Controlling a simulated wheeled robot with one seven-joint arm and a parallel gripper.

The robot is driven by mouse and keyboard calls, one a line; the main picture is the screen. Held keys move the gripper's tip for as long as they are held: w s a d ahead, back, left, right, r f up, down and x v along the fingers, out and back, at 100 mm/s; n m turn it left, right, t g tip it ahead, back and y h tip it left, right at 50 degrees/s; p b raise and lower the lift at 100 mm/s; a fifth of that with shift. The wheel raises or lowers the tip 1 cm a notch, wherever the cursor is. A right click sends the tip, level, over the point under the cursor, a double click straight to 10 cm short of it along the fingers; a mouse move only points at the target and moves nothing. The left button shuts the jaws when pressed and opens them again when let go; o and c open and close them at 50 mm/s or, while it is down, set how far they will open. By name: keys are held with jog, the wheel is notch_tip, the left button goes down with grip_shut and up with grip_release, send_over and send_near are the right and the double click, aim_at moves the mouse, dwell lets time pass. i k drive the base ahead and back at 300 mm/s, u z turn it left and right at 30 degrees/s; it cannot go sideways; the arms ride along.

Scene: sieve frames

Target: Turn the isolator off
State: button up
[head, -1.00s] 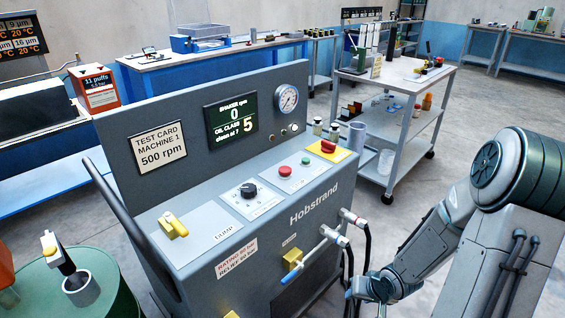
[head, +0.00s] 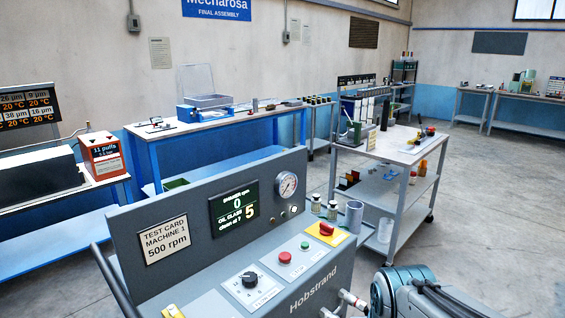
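The isolator is a red handle (head: 326,229) on a yellow plate (head: 338,238), at the right end of the sloping control panel of the grey Hobstrand machine (head: 203,222). Its exact switch position is too small to tell. A green button (head: 305,245), a red button (head: 285,258) and a black rotary knob (head: 249,278) sit to its left. The machine's screen (head: 234,207) reads 0 shaker rpm and oil class 5. My gripper is out of the picture; only part of my arm shows at the lower right.
A pressure gauge (head: 287,185) is on the machine's upright back. Small bottles (head: 316,204) and a grey cylinder (head: 354,214) stand behind the isolator. A shelved trolley (head: 400,150) is beyond them. The floor to the right is open.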

aim_at(326, 230)
jog(key=z, duration=0.65)
jog(key=i, duration=1.15)
jog(key=u, duration=0.45)
